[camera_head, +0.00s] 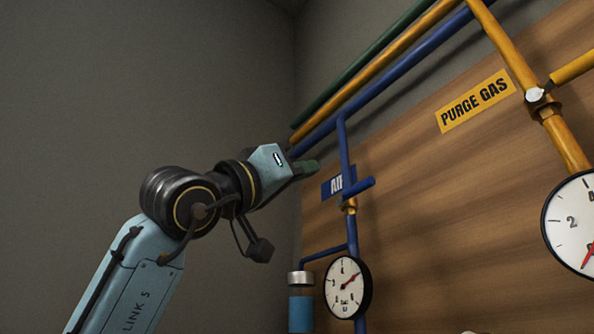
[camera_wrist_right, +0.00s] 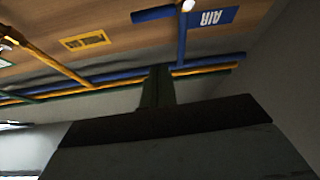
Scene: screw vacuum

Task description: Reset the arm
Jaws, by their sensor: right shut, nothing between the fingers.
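My right arm rises from the lower left of the head view, and its gripper (camera_head: 307,168) is at the middle, in front of the left end of the wooden panel. The gripper's dark green fingers are together and empty. They are close to the blue AIR sign (camera_head: 335,184) and the blue pipe; I cannot tell whether they touch. In the right wrist view the closed fingers (camera_wrist_right: 158,87) point up toward the pipes, and the AIR sign (camera_wrist_right: 212,18) shows at the top right. My left gripper is not in view.
The wooden panel (camera_head: 440,190) carries a blue pipe (camera_head: 345,150), a yellow pipe (camera_head: 515,45), a PURGE GAS sign (camera_head: 477,101) and a small gauge (camera_head: 347,287). A larger gauge (camera_head: 575,222) is at the right edge. Left of my arm is bare grey wall.

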